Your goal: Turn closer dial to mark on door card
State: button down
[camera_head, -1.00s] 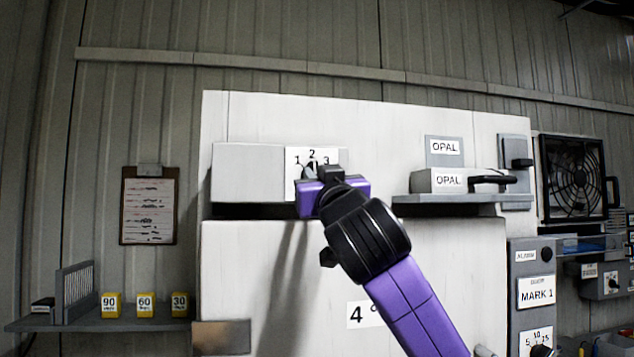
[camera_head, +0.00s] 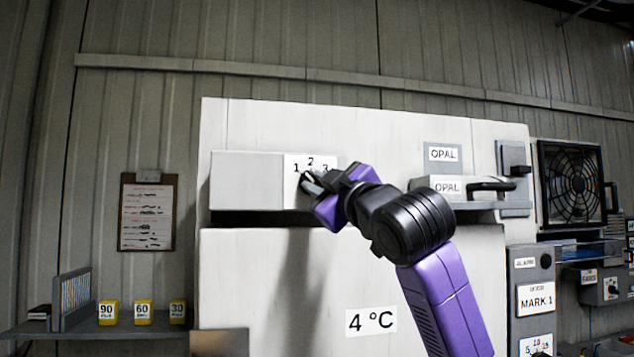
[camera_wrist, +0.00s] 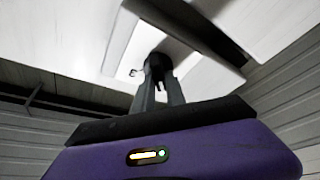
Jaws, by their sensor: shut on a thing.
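The closer dial (camera_head: 306,180) is a small black knob on a white plate marked 1, 2 and 3, on the front of a grey closer box (camera_head: 245,181). My gripper (camera_head: 309,184) is shut on the dial and rolled at a slant. The fingers partly hide the dial, and its pointer seems to lean left toward the 1. In the wrist view the dark dial (camera_wrist: 157,66) sits between my two fingertips (camera_wrist: 158,92). The door card (camera_head: 536,298), at the lower right, reads MARK 1.
A white door with a 4 °C label (camera_head: 371,320) lies below the closer box. A clipboard (camera_head: 147,212) and yellow blocks (camera_head: 143,312) are at left.

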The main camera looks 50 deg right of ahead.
jog(key=shift+n, duration=0.4)
jog(key=c, duration=1.4)
grip_release()
jog(key=shift+o, duration=0.2)
jog(key=b+v, duration=0.2)
jog(key=v, duration=0.5)
jog(key=shift+s+b, duration=0.35)
jog(key=shift+s, duration=0.05)
jog(key=shift+a, duration=0.1)
